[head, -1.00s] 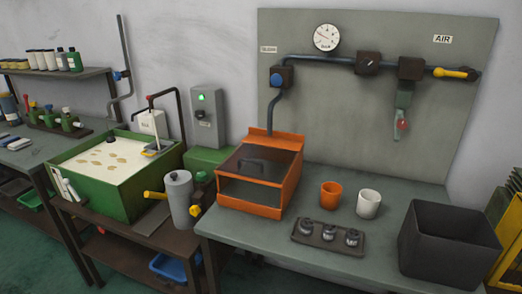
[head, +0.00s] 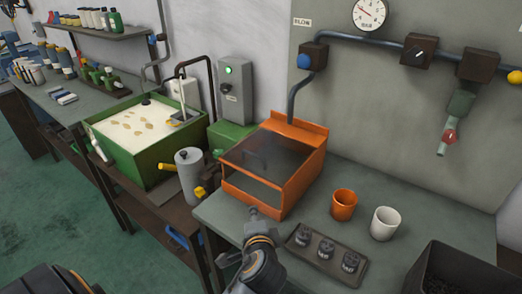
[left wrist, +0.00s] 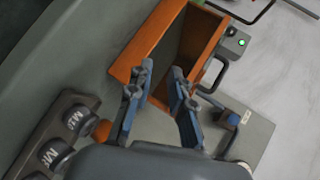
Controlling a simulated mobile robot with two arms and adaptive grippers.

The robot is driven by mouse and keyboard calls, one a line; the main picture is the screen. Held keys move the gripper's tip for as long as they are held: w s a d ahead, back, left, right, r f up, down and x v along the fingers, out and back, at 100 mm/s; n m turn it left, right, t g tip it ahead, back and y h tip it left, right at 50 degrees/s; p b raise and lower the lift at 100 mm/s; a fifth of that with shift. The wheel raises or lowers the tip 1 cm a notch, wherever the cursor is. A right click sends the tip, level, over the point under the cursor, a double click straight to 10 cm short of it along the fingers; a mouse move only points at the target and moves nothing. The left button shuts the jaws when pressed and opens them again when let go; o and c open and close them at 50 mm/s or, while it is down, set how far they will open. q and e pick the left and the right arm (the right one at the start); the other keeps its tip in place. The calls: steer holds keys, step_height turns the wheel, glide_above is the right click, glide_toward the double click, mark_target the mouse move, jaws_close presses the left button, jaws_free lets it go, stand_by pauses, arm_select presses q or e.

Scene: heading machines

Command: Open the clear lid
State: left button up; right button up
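The clear lid (head: 268,153) is a dark see-through panel on top of an orange box (head: 297,186) on the grey bench. My right gripper is not in view.
A tray with several dark round parts (head: 323,257), an orange cup (head: 344,204) and a white cup (head: 384,223) stand right of the box. A dark bin (head: 455,273) is at the lower right. A grey canister (head: 189,176) stands to the left.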

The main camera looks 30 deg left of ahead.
mark_target(253, 155)
arm_select(q)
steer(key=w+r+m+t+y, duration=0.2)
steer(key=w+r+y, duration=0.15)
steer(key=r, duration=0.55)
steer(key=shift+h, duration=0.35)
steer(key=p+x, duration=0.1)
steer(key=x, duration=0.3)
steer(key=p+x, duration=0.1)
steer(key=x, duration=0.4)
steer(key=p+x, duration=0.1)
steer(key=x, duration=0.3)
steer(key=shift+w+a+r, duration=0.2)
steer(key=shift+a+r, duration=0.1)
steer(key=shift+a, duration=0.05)
steer(key=shift+w+a, duration=0.1)
steer(key=shift+w, duration=0.05)
steer(key=shift+w+f, duration=0.1)
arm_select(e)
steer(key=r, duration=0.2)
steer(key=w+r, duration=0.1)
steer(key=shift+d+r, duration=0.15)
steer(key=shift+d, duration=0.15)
arm_select(q)
jaws_close()
